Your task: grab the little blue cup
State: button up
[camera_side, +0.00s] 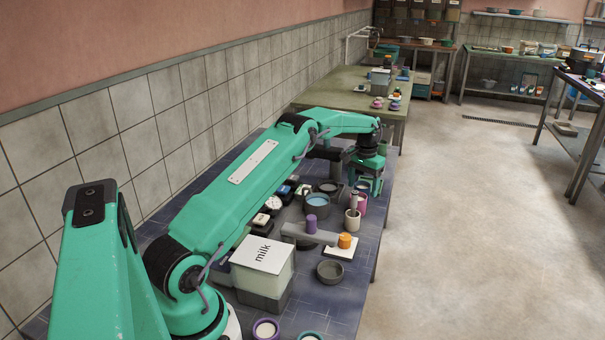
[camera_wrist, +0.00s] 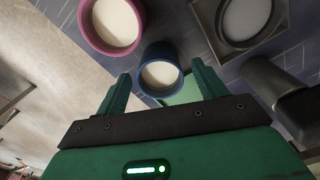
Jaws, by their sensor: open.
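The little blue cup (camera_wrist: 160,51) shows in the wrist view, with pale contents inside its rim. It lies between the two green fingers of my gripper (camera_wrist: 160,71), near their tips. The fingers are apart, with a visible gap on each side of the cup, so I am not holding it. In the side view my gripper (camera_side: 369,185) is low over the far right part of the blue tiled table, and I cannot make out the blue cup there.
A pink cup (camera_wrist: 89,42) stands close to the blue cup, up and left in the wrist view. A grey square holder (camera_wrist: 278,42) is at upper right.

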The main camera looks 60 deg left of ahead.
jog(key=shift+f, duration=1.05)
jog(key=shift+c, duration=0.2)
jog(key=c, duration=1.1)
